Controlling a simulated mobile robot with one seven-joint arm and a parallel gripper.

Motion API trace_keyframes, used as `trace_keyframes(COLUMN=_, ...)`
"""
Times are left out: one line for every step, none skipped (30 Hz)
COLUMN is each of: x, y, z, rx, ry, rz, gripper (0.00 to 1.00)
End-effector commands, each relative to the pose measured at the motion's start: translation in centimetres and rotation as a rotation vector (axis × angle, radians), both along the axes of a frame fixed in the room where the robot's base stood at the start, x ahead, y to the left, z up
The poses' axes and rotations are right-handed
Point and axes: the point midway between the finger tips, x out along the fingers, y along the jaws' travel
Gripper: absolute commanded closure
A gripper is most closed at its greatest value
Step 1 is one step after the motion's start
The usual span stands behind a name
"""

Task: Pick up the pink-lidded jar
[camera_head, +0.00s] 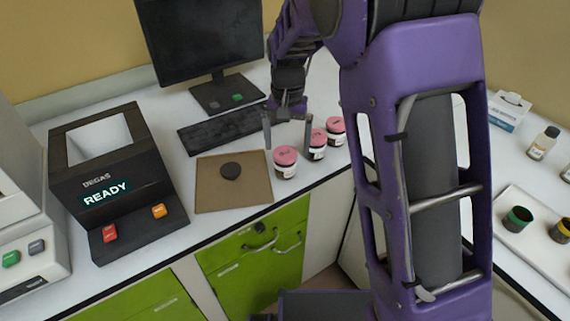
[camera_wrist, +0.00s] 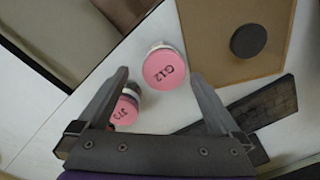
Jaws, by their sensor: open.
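Three pink-lidded jars stand upright in a row on the white counter. The front jar (camera_head: 285,163) is nearest the brown mat; the middle jar (camera_head: 317,146) and the back jar (camera_head: 335,131) stand to its right. In the wrist view, the jar with lid marked G12 (camera_wrist: 164,68) shows beyond and between the fingertips. Another jar, its lid marked like J12 (camera_wrist: 124,112), is partly hidden by the left finger. My gripper (camera_head: 287,147) is open and empty, fingers pointing down, near the front jar. It also shows in the wrist view (camera_wrist: 160,76).
A brown mat (camera_head: 210,196) with a black puck (camera_head: 230,171) lies left of the jars. A keyboard (camera_head: 220,130) and monitor (camera_head: 200,40) stand behind. The DEGAS machine (camera_head: 95,165) is at left. A white tray (camera_head: 500,205) with cups sits right.

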Motion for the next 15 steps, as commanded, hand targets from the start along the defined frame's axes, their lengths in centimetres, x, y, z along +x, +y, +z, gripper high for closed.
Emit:
trace_keyframes(x=0.0, y=0.0, z=-0.3, rx=-0.001, ry=0.001, rz=0.0, gripper=0.0)
trace_keyframes(x=0.0, y=0.0, z=-0.4, rx=-0.001, ry=0.001, rz=0.0, gripper=0.0)
trace_keyframes(x=0.0, y=0.0, z=-0.6, rx=-0.001, ry=0.001, rz=0.0, gripper=0.0)
trace_keyframes(x=0.0, y=0.1, z=-0.9, rx=-0.001, ry=0.002, rz=0.0, gripper=0.0)
trace_keyframes(x=0.0, y=0.1, z=-1.3, rx=-0.002, ry=0.002, rz=0.001, gripper=0.0)
trace_keyframes(x=0.1, y=0.2, z=-1.8, rx=-0.002, ry=0.002, rz=0.001, gripper=0.0)
trace_keyframes(x=0.1, y=0.3, z=-2.3, rx=-0.002, ry=0.004, rz=0.001, gripper=0.0)
trace_keyframes(x=0.2, y=0.4, z=-2.8, rx=-0.002, ry=0.004, rz=0.001, gripper=0.0)
trace_keyframes(x=0.2, y=0.5, z=-3.5, rx=-0.002, ry=0.004, rz=0.001, gripper=0.0)
trace_keyframes(x=0.3, y=0.6, z=-3.9, rx=-0.001, ry=0.003, rz=0.0, gripper=0.0)
trace_keyframes(x=0.3, y=0.5, z=-4.3, rx=-0.001, ry=0.003, rz=0.0, gripper=0.0)
trace_keyframes(x=0.3, y=0.5, z=-4.8, rx=-0.001, ry=0.002, rz=0.0, gripper=0.0)
trace_keyframes(x=0.3, y=0.5, z=-5.1, rx=-0.001, ry=0.002, rz=0.0, gripper=0.0)
trace_keyframes(x=0.3, y=0.5, z=-5.3, rx=-0.001, ry=0.002, rz=0.0, gripper=0.0)
trace_keyframes(x=0.3, y=0.5, z=-5.5, rx=-0.001, ry=0.001, rz=0.0, gripper=0.0)
